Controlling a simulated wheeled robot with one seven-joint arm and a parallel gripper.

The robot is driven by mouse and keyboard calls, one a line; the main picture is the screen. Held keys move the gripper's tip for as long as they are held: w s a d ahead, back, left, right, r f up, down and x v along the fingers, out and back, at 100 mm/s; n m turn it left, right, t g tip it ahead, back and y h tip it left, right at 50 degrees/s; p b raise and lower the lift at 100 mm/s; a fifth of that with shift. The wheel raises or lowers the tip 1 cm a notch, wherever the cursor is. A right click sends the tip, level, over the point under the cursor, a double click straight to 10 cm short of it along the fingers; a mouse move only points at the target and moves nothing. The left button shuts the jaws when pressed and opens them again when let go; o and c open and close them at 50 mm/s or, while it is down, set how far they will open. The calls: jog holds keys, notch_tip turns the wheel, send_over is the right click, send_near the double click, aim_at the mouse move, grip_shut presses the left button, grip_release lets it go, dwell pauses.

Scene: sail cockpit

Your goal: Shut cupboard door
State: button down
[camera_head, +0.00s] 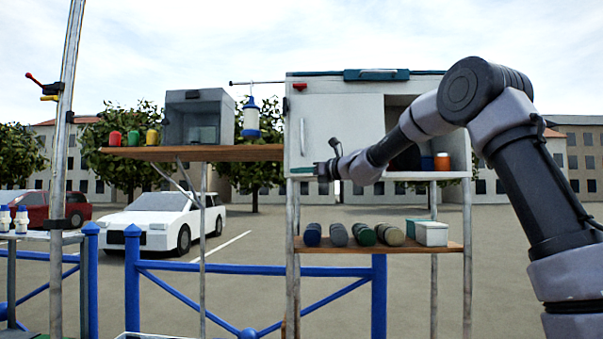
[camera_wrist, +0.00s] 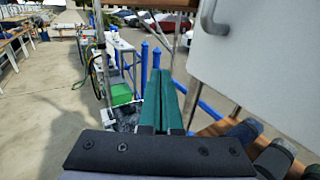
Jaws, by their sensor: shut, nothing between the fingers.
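The white cupboard (camera_head: 435,88) stands on a metal-legged rack at centre right in the head view. Its white door (camera_head: 340,115) covers the left part of the front and has a vertical handle (camera_head: 302,135) near its left edge. The right part is open, showing an orange jar (camera_head: 442,161) and dark items inside, partly hidden by my arm. In the wrist view the door (camera_wrist: 265,75) and its handle (camera_wrist: 215,18) are at upper right. My gripper (camera_head: 322,172) is near the door's lower edge, below the handle. Its green fingers (camera_wrist: 170,95) are together and empty, left of the door panel.
Below the cupboard, a wooden shelf (camera_head: 375,246) holds several rolls and a white box (camera_head: 431,233). A wooden shelf (camera_head: 215,154) with a grey case (camera_head: 198,118) adjoins on the left. Blue railings (camera_head: 255,271) run low in front.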

jog(key=s+d+f+n+g+h, duration=0.1)
jog(key=s+d+n, duration=0.2)
jog(key=s, duration=0.6)
jog(key=s+d+f+n+g+h, duration=0.1)
jog(key=s+d+n, duration=0.25)
jog(key=s, duration=0.55)
jog(key=s+d+f+n+h, duration=0.5)
jog(key=s+d+f+n, duration=0.1)
jog(key=s+d, duration=0.5)
jog(key=s+d+f+n+h, duration=0.6)
jog(key=s+d+f, duration=0.3)
jog(key=s+d, duration=0.3)
jog(key=d+n, duration=0.1)
jog(key=d, duration=0.2)
jog(key=shift+s+d, duration=0.2)
jog(key=shift+d, duration=0.05)
jog(key=shift+f+n, duration=0.1)
jog(key=shift+n, duration=0.15)
